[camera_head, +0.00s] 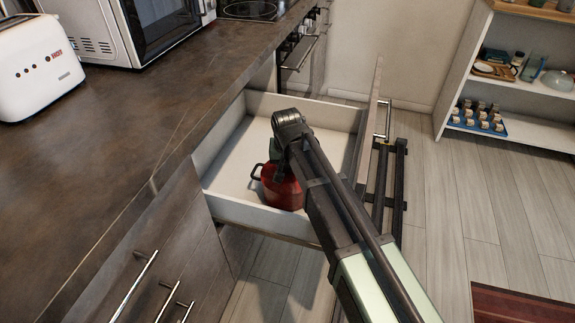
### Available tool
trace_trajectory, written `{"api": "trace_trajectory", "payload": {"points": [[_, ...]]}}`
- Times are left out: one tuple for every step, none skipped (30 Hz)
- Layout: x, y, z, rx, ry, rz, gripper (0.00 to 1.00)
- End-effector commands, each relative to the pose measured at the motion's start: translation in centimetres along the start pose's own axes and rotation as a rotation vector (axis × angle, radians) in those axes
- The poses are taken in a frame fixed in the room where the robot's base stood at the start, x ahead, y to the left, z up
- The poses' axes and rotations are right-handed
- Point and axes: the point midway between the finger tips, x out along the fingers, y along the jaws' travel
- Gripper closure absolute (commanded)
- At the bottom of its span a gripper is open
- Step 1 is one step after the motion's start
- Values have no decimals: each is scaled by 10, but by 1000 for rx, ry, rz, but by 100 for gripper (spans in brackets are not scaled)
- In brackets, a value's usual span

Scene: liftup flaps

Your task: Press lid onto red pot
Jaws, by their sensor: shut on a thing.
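A red pot (280,192) with a dark side handle sits in the near part of an open white drawer (232,150). My gripper (277,160) is at the pot's top, reaching down from above. My arm and gripper cover much of the pot's top and right side. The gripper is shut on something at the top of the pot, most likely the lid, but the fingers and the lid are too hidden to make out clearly. I cannot tell whether the lid sits flush on the pot.
The drawer front (370,125) stands out over the floor on the right. A dark countertop (110,150) with a toaster (38,68) and a microwave (150,25) lies left. An open shelf (510,90) stands far right. The drawer's far part is empty.

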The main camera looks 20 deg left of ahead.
Motion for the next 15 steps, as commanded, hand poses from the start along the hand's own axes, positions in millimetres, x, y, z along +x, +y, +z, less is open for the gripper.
{"api": "trace_trajectory", "payload": {"points": [[2,0,0,0,0,0,95],[2,0,0,0,0,0,95],[1,0,0,0,0,0,95],[1,0,0,0,0,0,95],[1,0,0,0,0,0,95],[1,0,0,0,0,0,95],[1,0,0,0,0,0,95],[1,0,0,0,0,0,95],[1,0,0,0,0,0,95],[1,0,0,0,0,0,95],[1,0,0,0,0,0,95],[1,0,0,0,0,0,63],[1,0,0,0,0,0,58],[1,0,0,0,0,0,54],[1,0,0,0,0,0,47]]}}
